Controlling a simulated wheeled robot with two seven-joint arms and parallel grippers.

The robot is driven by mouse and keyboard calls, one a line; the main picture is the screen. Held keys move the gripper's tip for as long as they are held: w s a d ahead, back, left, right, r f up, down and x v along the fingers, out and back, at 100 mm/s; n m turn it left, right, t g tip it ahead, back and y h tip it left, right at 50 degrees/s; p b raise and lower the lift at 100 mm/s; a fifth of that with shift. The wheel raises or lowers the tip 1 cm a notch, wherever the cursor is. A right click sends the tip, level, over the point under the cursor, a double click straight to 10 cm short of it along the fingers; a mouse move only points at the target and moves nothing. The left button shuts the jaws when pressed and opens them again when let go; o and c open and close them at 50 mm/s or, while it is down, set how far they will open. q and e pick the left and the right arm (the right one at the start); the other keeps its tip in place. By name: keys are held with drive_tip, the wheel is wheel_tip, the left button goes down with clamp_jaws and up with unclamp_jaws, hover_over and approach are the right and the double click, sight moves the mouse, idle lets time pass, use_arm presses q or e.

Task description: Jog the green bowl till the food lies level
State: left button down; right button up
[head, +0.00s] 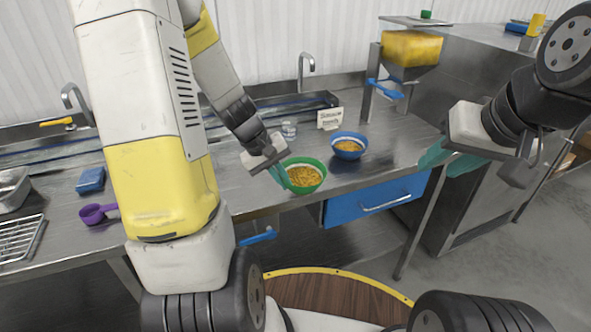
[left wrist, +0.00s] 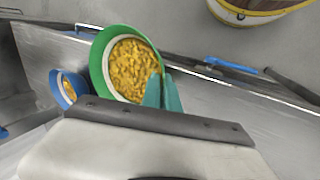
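The green bowl (head: 304,186) is near the counter's front edge and holds yellow-orange food (head: 303,176). It also shows in the left wrist view (left wrist: 99,62), with a pale band inside above the food. Whether the food is level or the bowl is off the counter I cannot tell. My left gripper (head: 279,174) is at the bowl's left side. Its teal fingers (left wrist: 163,92) are close together with the rim between them. My right gripper (head: 447,160) is open and empty, off to the right with its fingers apart.
A blue bowl (head: 349,151) with similar food stands right of the green bowl. A small sign (head: 330,119) and a jar (head: 289,130) stand behind. A yellow hopper (head: 411,48) is at back right. A purple scoop (head: 97,213) lies left. A blue drawer (head: 375,199) is below the counter.

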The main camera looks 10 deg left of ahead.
use_arm(q)
drive_tip(key=shift+n, duration=0.3)
drive_tip(key=shift+w+a+f, duration=0.1)
drive_tip(key=shift+w+a, duration=0.7)
drive_tip(key=shift+w, duration=1)
drive_tip(key=shift+w+a, duration=0.85)
drive_tip(key=shift+w, duration=0.95)
drive_tip(key=shift+w+a+f, duration=0.1)
drive_tip(key=shift+w+a, duration=0.7)
drive_tip(key=shift+w, duration=1)
drive_tip(key=shift+s+d+f, duration=0.15)
drive_tip(key=shift+s+f, duration=0.05)
drive_tip(key=shift+f, duration=0.45)
drive_tip(key=shift+f, duration=0.35)
drive_tip(key=c, duration=1.6)
unclamp_jaws()
drive_tip(key=shift+o, duration=0.2)
